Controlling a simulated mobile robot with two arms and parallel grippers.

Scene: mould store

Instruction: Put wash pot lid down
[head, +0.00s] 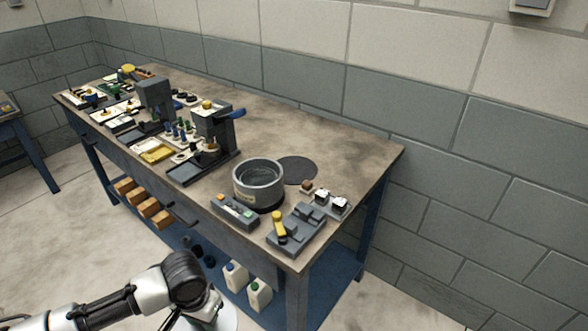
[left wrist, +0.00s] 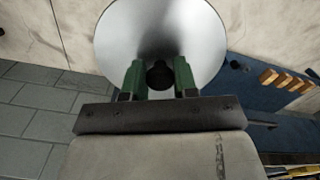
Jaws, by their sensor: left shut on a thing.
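The wash pot lid (left wrist: 160,25) is a shiny silver disc with a dark knob. My left gripper (left wrist: 158,78) is shut on the knob, with one green finger on each side. In the head view part of the lid (head: 227,318) shows at the bottom edge, below my left gripper (head: 207,306), in front of the bench and off its top. The wash pot (head: 244,189) is a grey round pot, open on top, standing on the bench. A dark round flat patch (head: 298,170) lies on the bench just behind it. My right gripper is not in view.
The bench (head: 330,145) has clear top toward the back wall and right corner. A grey tray with coloured items (head: 235,212) and a grey block fixture (head: 295,232) stand near the pot. White jugs (head: 259,295) and orange blocks (head: 150,208) are on the blue lower shelf.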

